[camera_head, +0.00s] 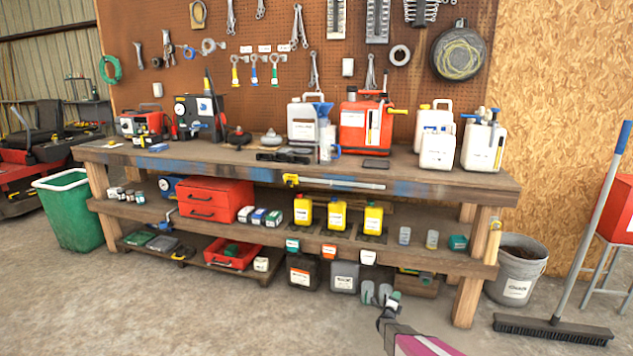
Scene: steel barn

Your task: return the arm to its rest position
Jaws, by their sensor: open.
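My arm reaches in from the bottom edge, right of centre, with a magenta and white link. My gripper (386,308) is at its end, small and dark, in front of the workbench's lower right part. It is open, and I see nothing held in it. Grey rounded shapes show right by its tip, and I cannot tell whether they touch it. The wooden workbench (425,179) stands behind it, with a crowded top and a lower shelf.
Black and grey jugs (301,272) stand under the bench near my gripper. Yellow bottles (337,215) stand on the shelf. A grey bucket (515,275), a broom (553,329) and a red box (617,210) are at right. A green bin (70,212) is at left. The front left floor is clear.

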